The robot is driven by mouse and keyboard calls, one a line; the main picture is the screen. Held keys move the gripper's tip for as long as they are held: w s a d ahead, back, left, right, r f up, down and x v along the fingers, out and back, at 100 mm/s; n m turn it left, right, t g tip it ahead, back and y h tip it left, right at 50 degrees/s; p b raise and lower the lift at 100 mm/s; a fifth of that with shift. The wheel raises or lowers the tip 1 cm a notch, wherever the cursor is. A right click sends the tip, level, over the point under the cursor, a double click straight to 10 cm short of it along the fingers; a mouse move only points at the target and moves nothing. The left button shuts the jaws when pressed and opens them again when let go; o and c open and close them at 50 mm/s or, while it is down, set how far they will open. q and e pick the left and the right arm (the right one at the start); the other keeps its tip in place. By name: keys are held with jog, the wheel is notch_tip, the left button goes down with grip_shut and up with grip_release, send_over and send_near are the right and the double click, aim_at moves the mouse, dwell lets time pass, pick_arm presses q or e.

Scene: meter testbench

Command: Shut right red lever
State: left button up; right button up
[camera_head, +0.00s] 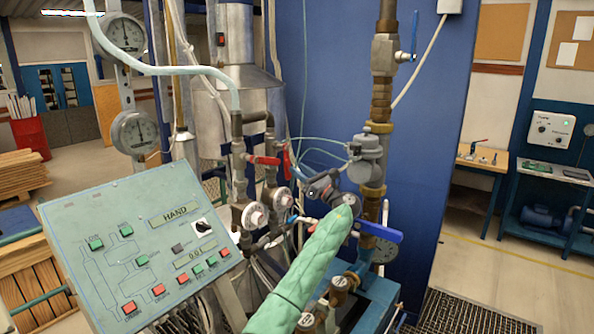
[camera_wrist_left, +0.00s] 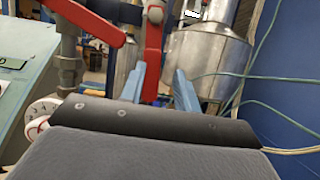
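The right red lever (camera_head: 287,162) stands upright on its pipe in the head view, just left of my left gripper (camera_head: 303,178). In the wrist view the right red lever (camera_wrist_left: 153,45) hangs down, its lower part between the two blue-grey fingers of my left gripper (camera_wrist_left: 161,85). The fingers are apart, with a gap visible beside the lever. I cannot tell whether either finger touches it. The left red lever (camera_head: 263,160) lies roughly crosswise; it also shows at upper left in the wrist view (camera_wrist_left: 88,18). My right gripper is not in view.
A green control panel (camera_head: 140,245) stands at lower left. A blue-handled valve (camera_head: 380,232) and brass pipe (camera_head: 381,90) are to the right. Thin hoses (camera_head: 318,152) run close above the gripper.

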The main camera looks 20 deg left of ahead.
pick_arm(q)
jog(key=shift+d+r+b+v, duration=0.1)
jog(key=shift+r+b+v, duration=0.05)
jog(key=shift+v, duration=0.75)
jog(key=shift+d+r+b+v, duration=0.1)
jog(key=shift+b+v, duration=0.1)
jog(key=shift+v, duration=0.75)
jog(key=shift+r+b+v, duration=0.15)
jog(key=shift+v, duration=0.75)
jog(key=shift+w, duration=0.1)
